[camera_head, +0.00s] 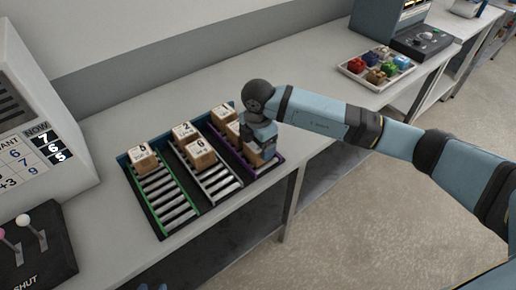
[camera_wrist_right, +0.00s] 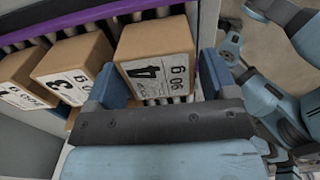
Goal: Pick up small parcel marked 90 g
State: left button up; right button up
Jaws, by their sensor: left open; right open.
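The small parcel marked 90 g (camera_wrist_right: 155,45) is a brown box in the right wrist view, with a white label showing a large 4. It sits on the rollers of the purple-edged lane. In the head view the parcel (camera_head: 254,157) is partly hidden by my right gripper (camera_head: 258,143). My right gripper (camera_wrist_right: 159,72) is open, with one finger to each side of the parcel; I cannot tell whether they touch it. Only blue tips of my left gripper (camera_head: 152,287) show at the bottom edge of the head view.
A parcel marked 3 (camera_wrist_right: 72,70) stands close beside it in the same lane. The grey lane (camera_head: 222,185) and green-edged lane (camera_head: 170,200) hold other parcels. A display machine (camera_head: 35,110) stands left, and a tray of coloured items (camera_head: 352,72) stands back right.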

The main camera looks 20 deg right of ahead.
jog(key=shift+f, duration=1.25)
jog(key=c, duration=0.7)
jog(key=shift+r, duration=0.1)
